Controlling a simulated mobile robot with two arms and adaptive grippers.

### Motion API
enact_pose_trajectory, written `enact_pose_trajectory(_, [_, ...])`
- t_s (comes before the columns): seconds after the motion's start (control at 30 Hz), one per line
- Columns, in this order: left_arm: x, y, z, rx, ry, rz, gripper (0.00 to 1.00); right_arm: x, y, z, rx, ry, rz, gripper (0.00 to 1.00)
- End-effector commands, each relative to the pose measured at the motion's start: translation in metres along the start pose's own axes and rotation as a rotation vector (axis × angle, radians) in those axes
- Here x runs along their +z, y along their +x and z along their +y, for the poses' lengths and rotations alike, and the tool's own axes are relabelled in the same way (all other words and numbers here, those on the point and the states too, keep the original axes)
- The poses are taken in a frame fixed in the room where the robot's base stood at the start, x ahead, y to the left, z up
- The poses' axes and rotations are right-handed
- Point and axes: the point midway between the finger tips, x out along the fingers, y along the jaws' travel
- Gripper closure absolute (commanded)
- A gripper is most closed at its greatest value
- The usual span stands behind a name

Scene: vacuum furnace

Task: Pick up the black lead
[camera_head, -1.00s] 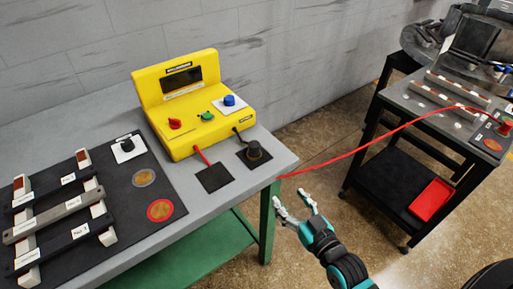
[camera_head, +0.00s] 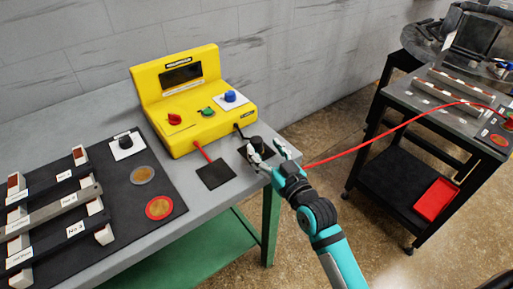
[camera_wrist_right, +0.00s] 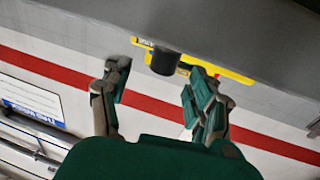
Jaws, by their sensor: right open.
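The black lead (camera_head: 256,142) stands on a dark square pad at the right end of the grey bench, beside the yellow meter (camera_head: 180,100). Its short black cable runs to the meter. In the right wrist view its round black end (camera_wrist_right: 165,62) shows ahead, between the fingertips and a little beyond them. My right gripper (camera_head: 267,152) is open at the bench's right edge, its fingers pointing at the lead and partly covering the pad. It also shows in the right wrist view (camera_wrist_right: 158,78), with nothing between its fingers. My left gripper is not in view.
A red lead (camera_head: 390,131) stretches from behind my right gripper to a cart (camera_head: 440,108) at the right. Another dark pad (camera_head: 215,174) lies left of the black lead. A black mat (camera_head: 118,195) with labelled bars covers the bench's left part.

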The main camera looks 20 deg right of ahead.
Motion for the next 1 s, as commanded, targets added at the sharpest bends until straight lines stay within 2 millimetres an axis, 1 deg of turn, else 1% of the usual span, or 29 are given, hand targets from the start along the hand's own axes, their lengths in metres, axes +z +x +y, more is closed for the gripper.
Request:
enact_pose_trajectory(0.2, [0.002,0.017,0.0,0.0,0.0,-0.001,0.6,-0.001,0.032,-0.004,0.001,0.002,0.004,0.4])
enact_pose_trajectory(0.3, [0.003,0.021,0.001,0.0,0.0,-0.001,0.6,-0.002,0.044,-0.003,0.001,0.002,0.003,0.4])
enact_pose_trajectory(0.4, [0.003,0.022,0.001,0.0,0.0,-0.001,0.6,-0.003,0.048,-0.003,0.0,0.001,0.001,0.4])
enact_pose_trajectory(0.6, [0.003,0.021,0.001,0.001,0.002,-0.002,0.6,-0.003,0.048,-0.003,0.0,0.0,0.0,0.4])
enact_pose_trajectory(1.0, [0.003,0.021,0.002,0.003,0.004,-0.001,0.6,-0.003,0.048,-0.003,0.0,0.0,0.0,0.92])
